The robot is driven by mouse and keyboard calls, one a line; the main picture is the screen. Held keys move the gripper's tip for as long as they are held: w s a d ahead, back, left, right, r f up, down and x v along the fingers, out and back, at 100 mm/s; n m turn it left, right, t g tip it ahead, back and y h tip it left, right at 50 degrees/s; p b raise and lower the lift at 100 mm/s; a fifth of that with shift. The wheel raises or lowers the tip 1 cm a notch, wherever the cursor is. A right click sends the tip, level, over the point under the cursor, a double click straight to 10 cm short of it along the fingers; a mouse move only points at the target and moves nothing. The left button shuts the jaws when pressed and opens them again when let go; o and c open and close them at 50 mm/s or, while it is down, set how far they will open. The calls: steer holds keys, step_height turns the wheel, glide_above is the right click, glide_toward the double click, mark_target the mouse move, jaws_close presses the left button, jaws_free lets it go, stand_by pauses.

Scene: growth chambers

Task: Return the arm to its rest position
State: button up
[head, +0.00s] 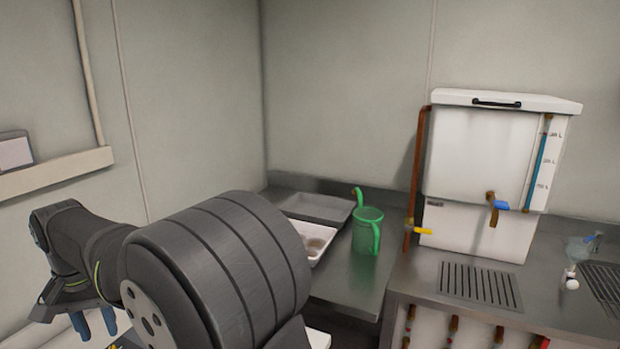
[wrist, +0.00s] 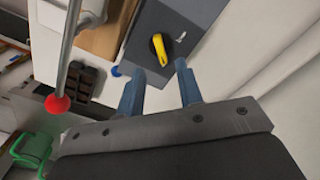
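My arm fills the lower left of the head view, with a large dark grey joint in front and the forearm reaching left. My gripper (head: 93,324) hangs at the lower left edge, its blue fingers pointing down. In the wrist view my gripper (wrist: 158,80) has its two blue fingers apart, with nothing between them.
A green jug (head: 366,232) and trays (head: 318,208) stand on the metal counter. A white tank (head: 490,160) with a blue-handled tap is at right. In the wrist view, a metal rod with a red ball (wrist: 57,103) is left of the fingers.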

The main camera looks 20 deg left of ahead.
step_height(320, 180, up, 10)
step_height(320, 180, down, 17)
steer(key=shift+r, duration=0.15)
steer(key=shift+f+n, duration=0.2)
steer(key=shift+n, duration=0.1)
steer(key=n, duration=0.4)
steer(key=shift+w+d+n, duration=0.1)
steer(key=shift+n, duration=0.2)
steer(key=shift+r+n, duration=0.3)
steer(key=shift+r, duration=0.1)
step_height(320, 180, up, 17)
steer(key=f+n, duration=0.1)
steer(key=f, duration=0.9)
steer(key=f+n, duration=0.1)
steer(key=f, duration=0.4)
steer(key=shift+w+a+n, duration=0.1)
steer(key=shift+a+n, duration=0.1)
steer(key=shift+n, duration=0.1)
steer(key=shift+f, duration=0.45)
steer(key=shift+d, duration=0.1)
